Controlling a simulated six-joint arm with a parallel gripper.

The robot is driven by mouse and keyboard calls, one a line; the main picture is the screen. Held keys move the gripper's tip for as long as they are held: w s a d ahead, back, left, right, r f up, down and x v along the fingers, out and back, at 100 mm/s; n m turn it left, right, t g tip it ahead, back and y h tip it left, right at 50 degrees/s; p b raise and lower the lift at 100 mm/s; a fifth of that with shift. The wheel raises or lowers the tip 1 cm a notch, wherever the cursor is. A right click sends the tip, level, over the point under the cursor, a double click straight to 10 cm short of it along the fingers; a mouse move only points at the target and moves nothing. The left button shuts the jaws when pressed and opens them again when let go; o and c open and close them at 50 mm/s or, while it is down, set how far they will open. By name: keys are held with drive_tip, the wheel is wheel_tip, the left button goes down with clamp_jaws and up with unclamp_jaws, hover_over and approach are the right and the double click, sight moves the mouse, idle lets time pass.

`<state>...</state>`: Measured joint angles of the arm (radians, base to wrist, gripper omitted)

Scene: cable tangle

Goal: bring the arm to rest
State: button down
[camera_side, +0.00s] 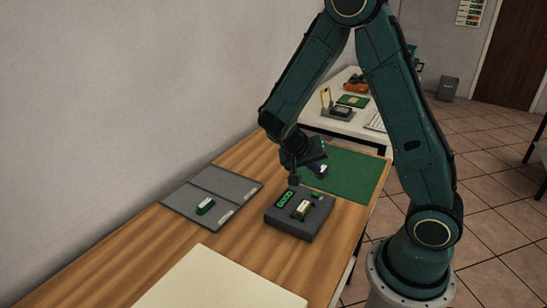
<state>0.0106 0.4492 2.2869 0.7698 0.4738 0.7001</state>
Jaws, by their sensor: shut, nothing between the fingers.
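My gripper (294,180) is at the lower end of my dark green arm, pointing down. It is shut and empty, just above the back left edge of a dark grey block (290,224). The block holds a green part with a row of round marks (284,198) and a pale and yellow part (302,209). A small green piece (317,196) sits at its back right. Whether the fingertips touch the block is too small to tell.
A grey two-panel mat (190,200) with a green and white part (205,206) lies left. A green mat (352,172) with a small dark and white item (320,171) lies behind. A cream board (215,282) covers the front. A wall borders the left. A second table (318,122) stands behind.

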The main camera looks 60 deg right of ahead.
drive_tip(key=s+a+r+n+t+y, duration=0.3)
drive_tip(key=s+a+r+n+t, duration=0.1)
drive_tip(key=a+r, duration=0.4)
drive_tip(key=s+a+r+n+t+y, duration=0.3)
drive_tip(key=s+a+r+n+y, duration=0.1)
drive_tip(key=s+a+r+n, duration=0.3)
wheel_tip(320, 180, up, 3)
drive_tip(key=shift+s+a+n+t+y, duration=0.3)
drive_tip(key=shift+a+n+t, duration=0.15)
drive_tip(key=shift+a, duration=0.55)
